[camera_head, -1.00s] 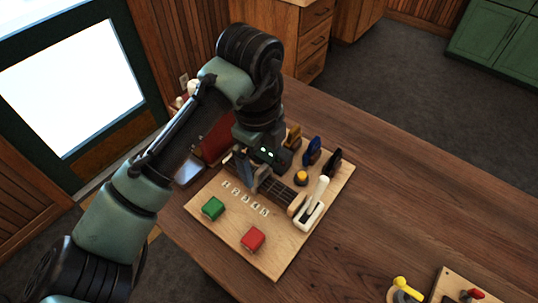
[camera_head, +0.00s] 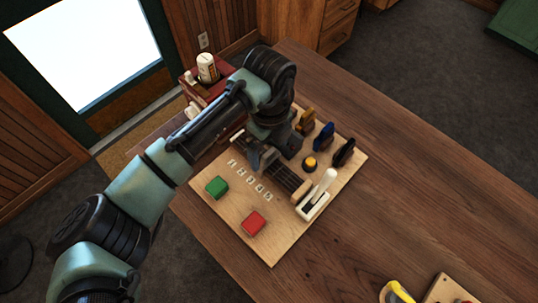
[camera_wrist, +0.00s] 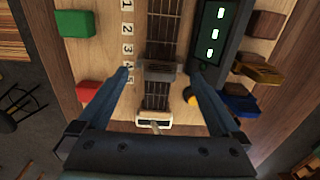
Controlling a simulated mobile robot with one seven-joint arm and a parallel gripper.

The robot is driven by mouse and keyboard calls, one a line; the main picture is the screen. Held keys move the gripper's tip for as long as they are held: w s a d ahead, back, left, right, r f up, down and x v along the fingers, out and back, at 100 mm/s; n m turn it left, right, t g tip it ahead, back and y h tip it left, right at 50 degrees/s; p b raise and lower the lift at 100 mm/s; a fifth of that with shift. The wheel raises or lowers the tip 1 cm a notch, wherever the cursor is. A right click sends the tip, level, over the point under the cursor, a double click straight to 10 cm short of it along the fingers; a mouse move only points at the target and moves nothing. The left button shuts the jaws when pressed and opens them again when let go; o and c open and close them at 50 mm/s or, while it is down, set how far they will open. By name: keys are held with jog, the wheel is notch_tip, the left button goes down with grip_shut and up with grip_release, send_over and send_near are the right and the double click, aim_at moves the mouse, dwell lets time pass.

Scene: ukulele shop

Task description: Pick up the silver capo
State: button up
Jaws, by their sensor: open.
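The silver capo (camera_wrist: 160,70) is a grey bar clamped across a dark fretboard (camera_wrist: 157,95), seen in the wrist view. The fretboard is mounted on a light wooden board (camera_head: 225,211). My gripper (camera_wrist: 160,74) is open, with one finger on the left and one on the right of the capo. Whether the fingers touch it I cannot tell. In the head view my gripper (camera_head: 262,160) is low over the fretboard, and my wrist hides much of the capo there.
Gold (camera_head: 305,121), blue (camera_head: 324,137) and black (camera_head: 345,152) capos stand along the board's right side. A yellow button (camera_head: 310,163), white lever (camera_head: 319,192), green button (camera_head: 217,187) and red button (camera_head: 253,223) sit nearby. A lit display (camera_wrist: 215,35) adjoins the fretboard. The right tabletop is mostly clear.

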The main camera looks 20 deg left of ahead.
aim_at(269, 153)
notch_tip(269, 153, down, 4)
jog(key=shift+f+p, duration=0.15)
jog(key=shift+p, duration=0.4)
jog(key=c, duration=1.1)
